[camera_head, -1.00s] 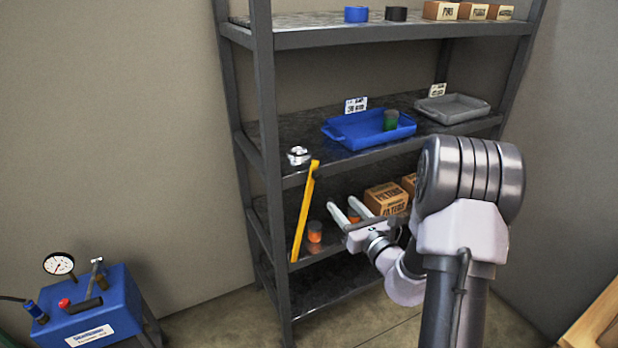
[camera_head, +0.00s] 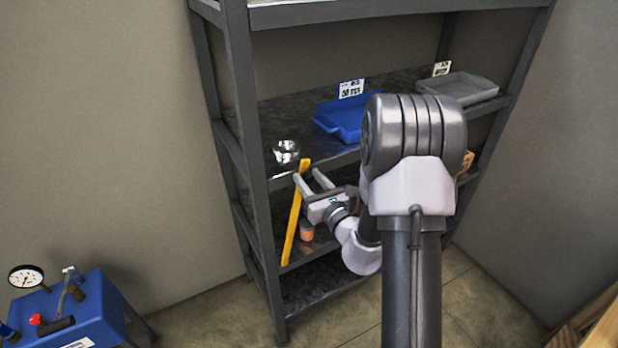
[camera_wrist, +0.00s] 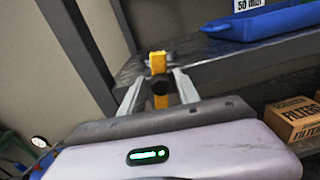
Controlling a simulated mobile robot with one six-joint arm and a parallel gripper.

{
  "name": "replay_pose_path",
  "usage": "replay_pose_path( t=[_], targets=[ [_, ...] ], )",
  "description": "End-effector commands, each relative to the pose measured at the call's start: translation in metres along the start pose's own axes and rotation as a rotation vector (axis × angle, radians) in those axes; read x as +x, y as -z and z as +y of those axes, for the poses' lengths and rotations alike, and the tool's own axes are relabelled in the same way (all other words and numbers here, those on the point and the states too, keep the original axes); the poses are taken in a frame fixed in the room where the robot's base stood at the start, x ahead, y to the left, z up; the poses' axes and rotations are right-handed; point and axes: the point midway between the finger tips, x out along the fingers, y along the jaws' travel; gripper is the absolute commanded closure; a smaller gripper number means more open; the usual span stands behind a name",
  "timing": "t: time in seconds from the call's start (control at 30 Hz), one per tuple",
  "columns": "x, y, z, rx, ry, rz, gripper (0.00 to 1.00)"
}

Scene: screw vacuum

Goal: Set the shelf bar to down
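The yellow shelf bar (camera_head: 293,222) stands steeply tilted at the left front of the shelf, its top leaning right near the middle board's edge. In the wrist view, the upper end of the bar (camera_wrist: 158,64) shows between the two fingers, with a dark round part below it. My gripper (camera_head: 308,177) is open, its fingers apart and pointing at the upper part of the bar. In the wrist view, my gripper (camera_wrist: 163,84) has a finger on each side of the bar. I cannot tell whether either finger touches it.
The grey metal shelf (camera_head: 237,80) holds a blue tray (camera_head: 338,120), a grey tray (camera_head: 462,86) and a silver part (camera_head: 286,151). An orange-topped can (camera_head: 306,231) is behind the bar. A filters box (camera_wrist: 297,122) is at right. A blue machine (camera_head: 68,318) stands lower left.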

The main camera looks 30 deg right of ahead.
Motion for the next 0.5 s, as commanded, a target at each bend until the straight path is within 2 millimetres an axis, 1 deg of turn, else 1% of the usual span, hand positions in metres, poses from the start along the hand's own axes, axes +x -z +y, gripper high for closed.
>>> replay_pose_path(
  t=[0.03, 0.17, 0.5],
  targets=[
    [0.0000, -0.0001, 0.0000, 0.000, 0.000, 0.000, 0.74],
    [0.0001, -0.0001, 0.0000, 0.000, 0.000, 0.000, 0.99],
    [0.0002, -0.0003, -0.0001, 0.000, 0.000, -0.001, 1.00]
  ],
)
